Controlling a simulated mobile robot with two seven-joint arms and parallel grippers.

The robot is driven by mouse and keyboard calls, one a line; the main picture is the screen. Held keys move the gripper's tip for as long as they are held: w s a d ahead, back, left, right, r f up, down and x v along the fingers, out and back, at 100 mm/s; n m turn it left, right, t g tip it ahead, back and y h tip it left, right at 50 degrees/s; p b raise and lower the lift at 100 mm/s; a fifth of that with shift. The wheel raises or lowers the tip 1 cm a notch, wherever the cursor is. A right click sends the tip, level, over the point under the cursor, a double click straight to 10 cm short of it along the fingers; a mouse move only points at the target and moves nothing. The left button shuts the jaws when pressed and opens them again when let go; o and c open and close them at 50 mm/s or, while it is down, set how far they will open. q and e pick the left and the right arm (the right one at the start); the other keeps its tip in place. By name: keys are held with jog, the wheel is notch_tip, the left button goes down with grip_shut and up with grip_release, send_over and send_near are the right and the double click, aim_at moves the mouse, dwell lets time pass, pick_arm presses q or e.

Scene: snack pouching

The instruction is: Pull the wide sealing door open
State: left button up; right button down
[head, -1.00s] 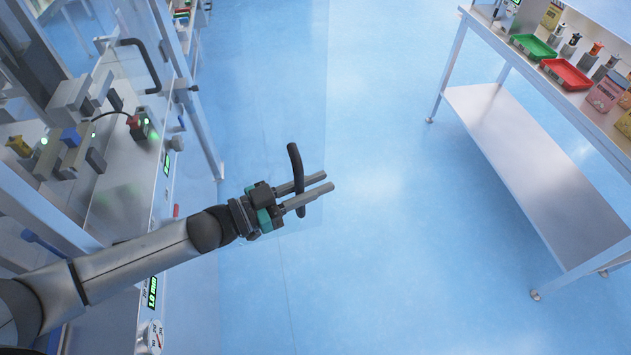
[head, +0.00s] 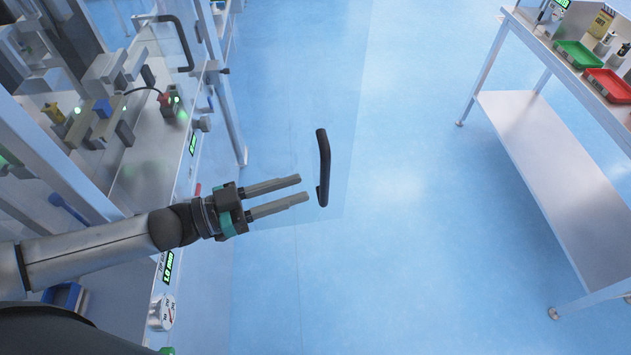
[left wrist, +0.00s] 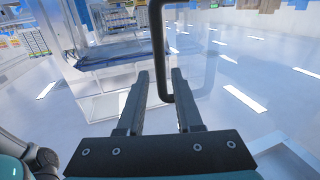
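The wide sealing door is a clear panel (head: 345,110) that stands swung out from the machine over the floor in the head view. Its black bar handle (head: 323,168) is near the panel's outer edge. My left gripper (head: 304,188) is open and empty, with its two fingers pointing at the handle from the left. The fingertips are just short of the handle, with a small gap. In the left wrist view the handle (left wrist: 158,50) shows beyond and between the two open fingers (left wrist: 158,85). My right gripper is in neither view.
The machine bench (head: 150,165) with fixtures lies at the left. A second clear door with a black handle (head: 178,42) is at the upper left. A shelf table (head: 540,150) with a green tray (head: 578,57) and a red tray (head: 608,85) stands right. The floor between is clear.

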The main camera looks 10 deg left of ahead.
pick_arm(q)
jog(key=shift+v, duration=1.2)
